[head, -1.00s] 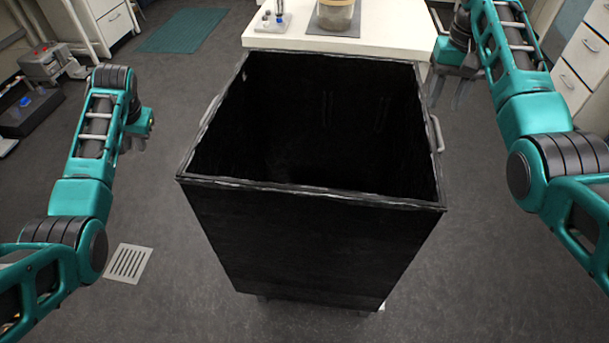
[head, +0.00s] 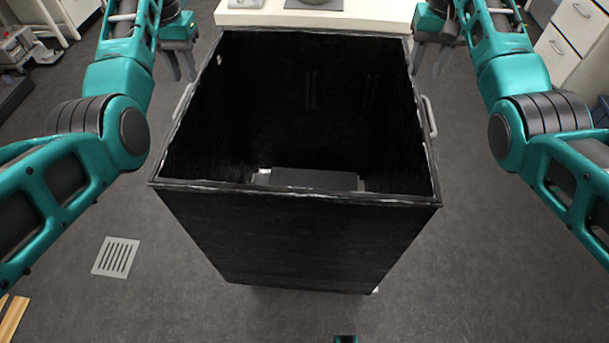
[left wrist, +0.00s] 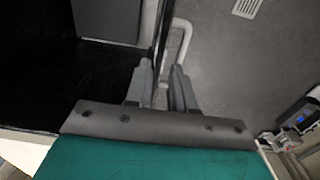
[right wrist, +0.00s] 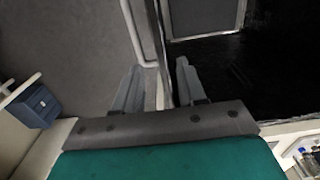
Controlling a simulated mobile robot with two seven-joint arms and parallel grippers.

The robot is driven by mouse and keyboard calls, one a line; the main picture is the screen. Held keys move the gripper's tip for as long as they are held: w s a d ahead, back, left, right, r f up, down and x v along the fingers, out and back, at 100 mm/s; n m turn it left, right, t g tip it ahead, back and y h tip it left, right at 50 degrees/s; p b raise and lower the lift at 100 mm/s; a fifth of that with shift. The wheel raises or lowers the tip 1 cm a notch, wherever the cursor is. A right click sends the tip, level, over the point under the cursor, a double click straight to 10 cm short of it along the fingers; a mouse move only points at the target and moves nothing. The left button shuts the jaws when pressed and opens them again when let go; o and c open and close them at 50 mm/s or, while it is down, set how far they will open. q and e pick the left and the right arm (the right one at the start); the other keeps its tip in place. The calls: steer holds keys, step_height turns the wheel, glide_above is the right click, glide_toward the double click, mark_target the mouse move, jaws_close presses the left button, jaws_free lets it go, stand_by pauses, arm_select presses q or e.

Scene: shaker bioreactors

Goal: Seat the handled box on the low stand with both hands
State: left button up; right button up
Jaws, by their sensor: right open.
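The black open-topped box (head: 300,240) stands in the middle of the head view. Its left handle (head: 183,102) and right handle (head: 430,117) are pale loops on its side walls. My left gripper (head: 182,62) is open and empty beside the far left rim. In the left wrist view, its fingers point toward the rim and handle (left wrist: 184,35). My right gripper (head: 429,62) is open and empty beside the far right rim. In the right wrist view, the handle (right wrist: 133,35) is ahead of the fingers. I cannot identify the low stand; a grey panel (head: 310,180) shows inside the box bottom.
A white bench (head: 310,19) stands just behind the box. White drawers (head: 562,45) are at the far right. A floor grate (head: 116,257) lies at left, with wooden slats (head: 12,318) at the bottom left. The grey floor around the box is mostly clear.

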mark_target(197, 107)
arm_select(q)
step_height(197, 107, down, 11)
steer(key=shift+f, duration=0.15)
arm_select(e)
step_height(197, 107, down, 11)
steer(key=shift+f, duration=0.2)
arm_select(q)
steer(key=shift+c, duration=0.2)
arm_select(e)
steer(key=shift+c, duration=0.2)
arm_select(q)
steer(key=c, duration=0.3)
arm_select(e)
steer(key=c, duration=0.3)
arm_select(q)
jaws_close()
arm_select(e)
jaws_close()
arm_select(q)
steer(key=shift+w+r, duration=0.2)
arm_select(e)
steer(key=shift+w+r, duration=0.2)
steer(key=shift+r, duration=0.05)
